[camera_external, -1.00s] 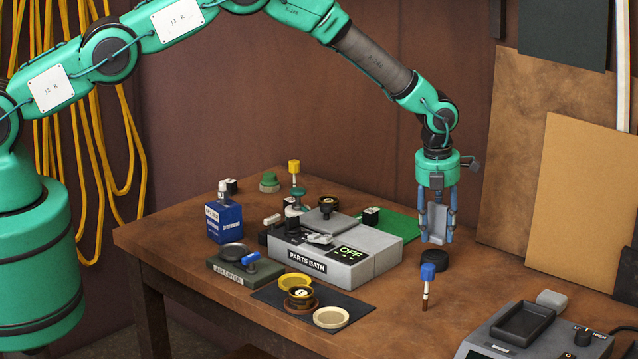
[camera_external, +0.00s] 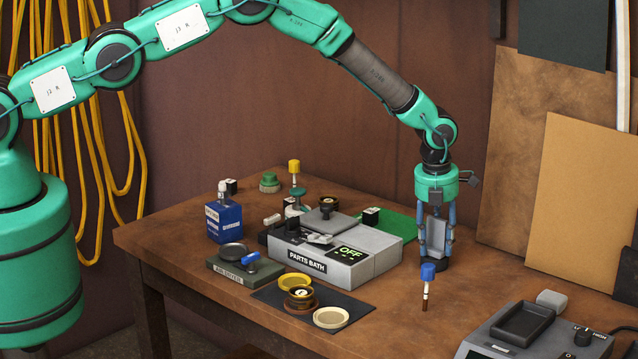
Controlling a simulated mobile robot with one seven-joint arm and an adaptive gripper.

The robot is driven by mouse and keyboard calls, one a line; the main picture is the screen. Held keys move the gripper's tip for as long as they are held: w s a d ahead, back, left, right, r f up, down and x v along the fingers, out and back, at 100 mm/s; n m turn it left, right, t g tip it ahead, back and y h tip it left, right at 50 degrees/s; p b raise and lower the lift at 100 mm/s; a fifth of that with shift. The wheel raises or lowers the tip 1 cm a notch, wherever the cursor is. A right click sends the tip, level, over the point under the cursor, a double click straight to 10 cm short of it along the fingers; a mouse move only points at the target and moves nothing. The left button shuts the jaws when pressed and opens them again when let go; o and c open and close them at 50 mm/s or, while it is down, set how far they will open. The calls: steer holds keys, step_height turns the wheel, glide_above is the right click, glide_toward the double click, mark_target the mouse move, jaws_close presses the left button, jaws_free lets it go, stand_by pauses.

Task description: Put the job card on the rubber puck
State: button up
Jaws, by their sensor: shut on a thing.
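I cannot tell whether the card touches the puck.
The grey parts bath (camera_external: 335,262) is to the left. A dark mat (camera_external: 270,294) with round dishes lies in front of it. A grey device with a knob (camera_external: 540,335) is at front right.

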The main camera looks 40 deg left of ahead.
mark_target(433, 250)
steer(key=shift+f, duration=0.15)
steer(key=o, duration=1.2)
steer(key=shift+s+r+b, duration=0.2)
steer(key=shift+r+b, duration=0.05)
steer(key=shift+r, duration=1.8)
steer(key=shift+s+r+b, duration=0.25)
steer(key=shift+r, duration=1.75)
steer(key=shift+s+r+b, duration=0.2)
steer(key=shift+r+b, duration=0.05)
steer(key=shift+r, duration=1.8)
